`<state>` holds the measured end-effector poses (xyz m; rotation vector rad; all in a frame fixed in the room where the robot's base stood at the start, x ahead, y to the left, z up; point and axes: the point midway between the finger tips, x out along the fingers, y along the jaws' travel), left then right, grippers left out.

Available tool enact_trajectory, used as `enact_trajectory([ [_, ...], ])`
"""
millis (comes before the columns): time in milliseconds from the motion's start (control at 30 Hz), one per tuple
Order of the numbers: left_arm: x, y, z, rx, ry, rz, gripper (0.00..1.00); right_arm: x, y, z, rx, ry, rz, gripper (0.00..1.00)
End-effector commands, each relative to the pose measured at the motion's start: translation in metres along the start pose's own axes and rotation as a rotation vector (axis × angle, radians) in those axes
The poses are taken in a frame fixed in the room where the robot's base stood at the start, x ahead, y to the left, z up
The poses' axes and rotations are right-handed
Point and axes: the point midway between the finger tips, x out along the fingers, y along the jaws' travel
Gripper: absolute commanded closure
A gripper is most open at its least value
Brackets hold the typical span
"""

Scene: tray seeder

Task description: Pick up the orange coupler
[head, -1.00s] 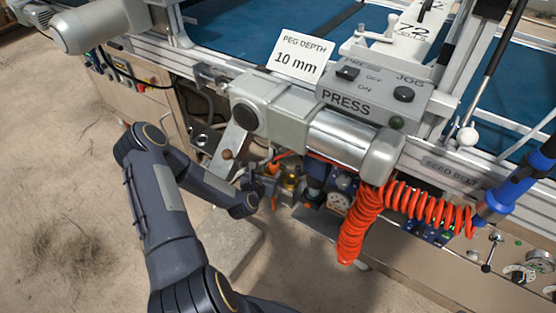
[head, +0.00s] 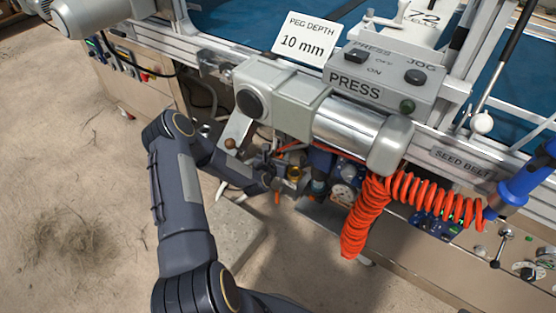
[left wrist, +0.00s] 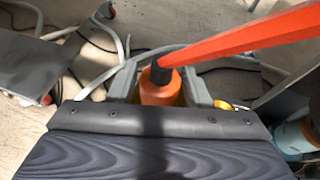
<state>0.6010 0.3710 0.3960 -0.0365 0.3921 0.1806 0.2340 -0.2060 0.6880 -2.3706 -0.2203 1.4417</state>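The orange coupler (left wrist: 160,90) shows in the left wrist view, with a dark collar above it and a red-orange hose running up to the right. My left gripper (left wrist: 161,86) has one grey finger on each side of the coupler. Narrow yellowish gaps seem to show between coupler and fingers, so it looks open around it; contact is not clear. In the head view my left gripper (head: 278,184) is below the press housing, and a small orange part of the coupler (head: 277,198) shows there. My right gripper is not in view.
The press housing (head: 285,95) overhangs my left gripper. A coiled red hose (head: 360,220) hangs to the right. A brass-coloured fitting (head: 295,173) and a gauge (head: 343,194) sit close by. Pale hoses (left wrist: 95,65) lie on the floor. Open floor (head: 80,190) is at left.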

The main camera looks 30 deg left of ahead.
Motion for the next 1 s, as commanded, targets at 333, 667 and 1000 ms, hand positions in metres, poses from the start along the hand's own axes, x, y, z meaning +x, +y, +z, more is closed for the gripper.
enact_trajectory([
  [333,0.000,0.000,0.001,0.000,-0.001,0.000,0.92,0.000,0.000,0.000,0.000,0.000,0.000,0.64],
  [667,-0.004,0.001,0.009,0.000,-0.003,0.002,0.92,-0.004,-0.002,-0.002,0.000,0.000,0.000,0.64],
  [1000,-0.034,0.001,0.025,-0.002,0.004,0.001,0.92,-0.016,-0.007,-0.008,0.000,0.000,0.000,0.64],
])
